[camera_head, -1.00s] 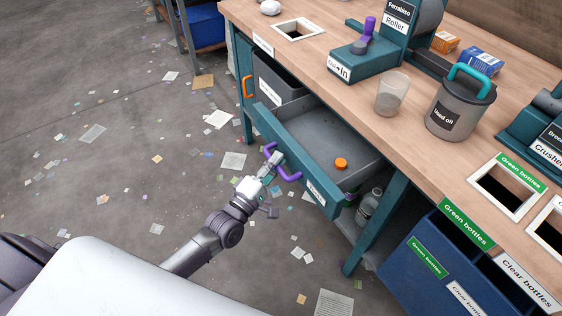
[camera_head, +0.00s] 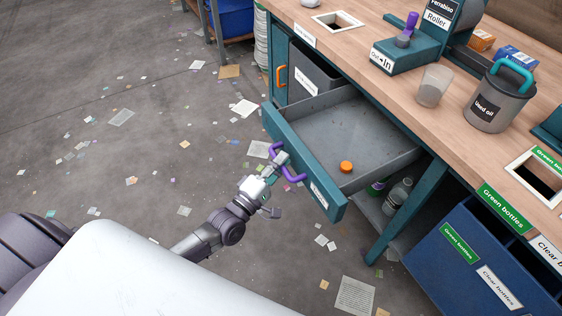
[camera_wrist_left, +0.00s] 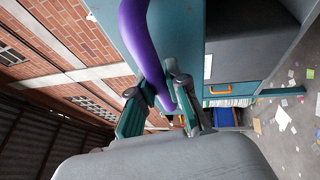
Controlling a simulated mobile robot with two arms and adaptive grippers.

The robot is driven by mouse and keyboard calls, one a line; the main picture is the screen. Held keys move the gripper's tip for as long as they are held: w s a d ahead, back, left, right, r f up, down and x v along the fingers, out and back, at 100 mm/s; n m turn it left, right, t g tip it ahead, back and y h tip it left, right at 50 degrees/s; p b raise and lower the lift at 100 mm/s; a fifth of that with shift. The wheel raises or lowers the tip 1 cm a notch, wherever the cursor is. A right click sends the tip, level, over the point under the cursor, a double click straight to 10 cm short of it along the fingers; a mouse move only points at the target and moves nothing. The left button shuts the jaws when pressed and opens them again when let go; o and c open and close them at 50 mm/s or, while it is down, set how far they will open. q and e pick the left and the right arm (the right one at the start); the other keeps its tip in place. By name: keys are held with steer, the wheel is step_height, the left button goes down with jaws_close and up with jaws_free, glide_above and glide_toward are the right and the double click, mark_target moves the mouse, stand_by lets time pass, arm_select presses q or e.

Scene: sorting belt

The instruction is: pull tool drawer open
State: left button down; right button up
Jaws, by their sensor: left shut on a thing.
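The tool drawer (camera_head: 330,126) sticks out from under the bench, well open, with a teal front and a grey inside. An orange round object (camera_head: 346,167) lies on its floor. The purple drawer handle (camera_head: 292,176) curves out from the front; it also crosses the left wrist view (camera_wrist_left: 143,42). My left gripper (camera_head: 281,160) is shut on this handle. In the left wrist view its fingers (camera_wrist_left: 160,105) sit on both sides of the purple bar. My right gripper does not show.
The wooden bench top (camera_head: 385,85) carries a roller machine (camera_head: 395,60), a clear cup (camera_head: 433,86) and a used oil can (camera_head: 497,98). A blue bottle bin (camera_head: 430,270) stands right of the drawer. Bottles (camera_head: 398,194) stand on the shelf below. Paper scraps litter the open floor.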

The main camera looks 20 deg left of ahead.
arm_select(q)
steer(key=c, duration=1.1)
jaws_free()
steer(key=shift+c, duration=0.2)
steer(key=shift+s+f, duration=0.1)
steer(key=shift+s, duration=0.15)
steer(key=v, duration=1.1)
steer(key=shift+s, duration=0.25)
steer(key=shift+a, duration=0.1)
